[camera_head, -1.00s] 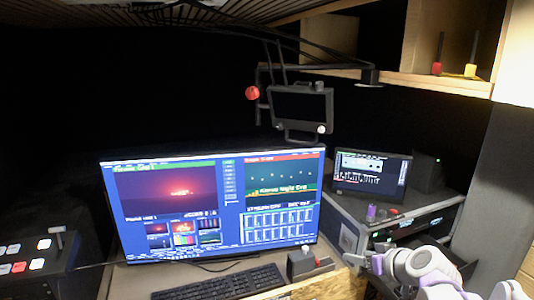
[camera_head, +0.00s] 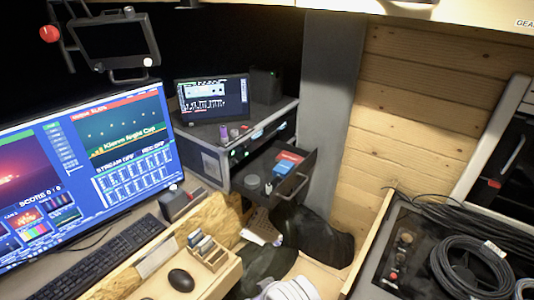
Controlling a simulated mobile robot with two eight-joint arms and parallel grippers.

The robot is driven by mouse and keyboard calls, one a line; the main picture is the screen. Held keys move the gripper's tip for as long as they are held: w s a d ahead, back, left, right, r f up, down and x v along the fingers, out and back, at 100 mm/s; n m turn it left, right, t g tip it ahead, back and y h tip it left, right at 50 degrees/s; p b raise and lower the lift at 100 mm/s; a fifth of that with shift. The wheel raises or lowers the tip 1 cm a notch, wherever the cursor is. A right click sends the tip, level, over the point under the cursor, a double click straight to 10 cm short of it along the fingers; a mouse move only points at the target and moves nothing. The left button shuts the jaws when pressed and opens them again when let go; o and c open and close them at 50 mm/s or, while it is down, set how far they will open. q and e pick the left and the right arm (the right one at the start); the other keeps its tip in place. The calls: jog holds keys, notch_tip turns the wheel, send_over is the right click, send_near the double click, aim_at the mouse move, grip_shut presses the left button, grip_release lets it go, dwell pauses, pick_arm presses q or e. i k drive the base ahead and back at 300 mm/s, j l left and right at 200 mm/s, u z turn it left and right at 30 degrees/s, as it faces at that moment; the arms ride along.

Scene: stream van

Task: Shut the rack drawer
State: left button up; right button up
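The rack drawer (camera_head: 310,160) is pulled open from the dark equipment rack (camera_head: 215,165), right of the desk. Its dark handle (camera_head: 293,187) is on the drawer's front, facing right and toward me. Inside the drawer lie a red and blue box (camera_head: 288,163), a round grey item (camera_head: 252,181) and a small blue-white item (camera_head: 268,187). Neither of my grippers shows. A white rounded shape at the bottom edge may be part of my arm, but I cannot tell.
A monitor (camera_head: 90,165), keyboard (camera_head: 85,262), mouse (camera_head: 181,280) and small wooden holder (camera_head: 208,252) are on the desk at left. A black bag (camera_head: 318,238) lies below the drawer. A case with coiled cable (camera_head: 470,270) is at right, by the wooden wall (camera_head: 410,110).

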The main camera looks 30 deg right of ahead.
aim_at(261, 162)
jog(key=z, duration=1.35)
jog(key=l+u, duration=0.15)
jog(key=u, duration=0.25)
jog(key=l+u, duration=0.15)
jog(key=u, duration=0.25)
jog(key=k+l+u, duration=0.1)
jog(key=u, duration=0.3)
jog(key=l+u, duration=0.1)
jog(key=u, duration=0.3)
jog(key=k, duration=0.05)
